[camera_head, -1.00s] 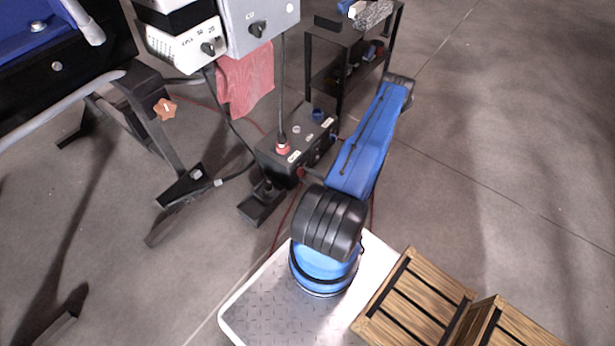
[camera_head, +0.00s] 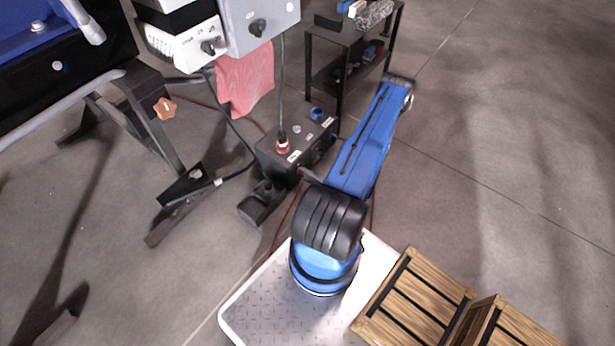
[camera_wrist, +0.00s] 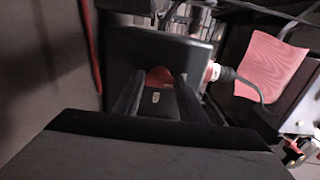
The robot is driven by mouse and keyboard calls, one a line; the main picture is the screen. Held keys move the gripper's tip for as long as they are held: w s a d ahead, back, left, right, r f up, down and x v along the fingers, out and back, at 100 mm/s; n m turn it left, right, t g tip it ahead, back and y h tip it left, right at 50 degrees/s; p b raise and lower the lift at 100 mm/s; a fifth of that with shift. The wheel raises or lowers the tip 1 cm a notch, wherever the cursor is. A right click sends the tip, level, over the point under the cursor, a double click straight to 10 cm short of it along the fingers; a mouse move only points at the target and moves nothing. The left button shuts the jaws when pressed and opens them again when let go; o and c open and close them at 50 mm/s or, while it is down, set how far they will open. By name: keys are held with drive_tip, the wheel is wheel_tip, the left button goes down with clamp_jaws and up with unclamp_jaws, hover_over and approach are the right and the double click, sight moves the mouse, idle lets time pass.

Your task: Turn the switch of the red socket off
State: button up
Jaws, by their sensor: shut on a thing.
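The dark socket box (camera_head: 290,150) stands on the floor left of my blue arm in the head view. A red socket with a plug and cable (camera_head: 282,144) is on its top. In the wrist view the box (camera_wrist: 190,50) fills the upper middle, and the red plug (camera_wrist: 213,72) is at its right side. My gripper (camera_wrist: 160,84) is at the box's face, with its two dark fingers either side of a reddish rounded switch (camera_wrist: 160,76). It is shut on this switch; the contact itself is dark. The switch's exact angle is unclear. My arm mostly hides the gripper in the head view.
A red cloth (camera_head: 246,82) hangs beneath grey and white control boxes (camera_head: 258,28), with cables running down nearby. A black shelf (camera_head: 345,45) stands behind the box. A metal stand (camera_head: 175,150) is at the left. Wooden crates (camera_head: 415,300) are at the lower right. The right floor is clear.

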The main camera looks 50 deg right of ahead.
idle(0.3)
drive_tip(key=o, duration=1.1)
drive_tip(key=shift+c, duration=0.2)
drive_tip(key=s+d, duration=0.1)
drive_tip(key=s, duration=1.6)
drive_tip(key=shift+s+d, duration=0.15)
drive_tip(key=shift+s, duration=0.05)
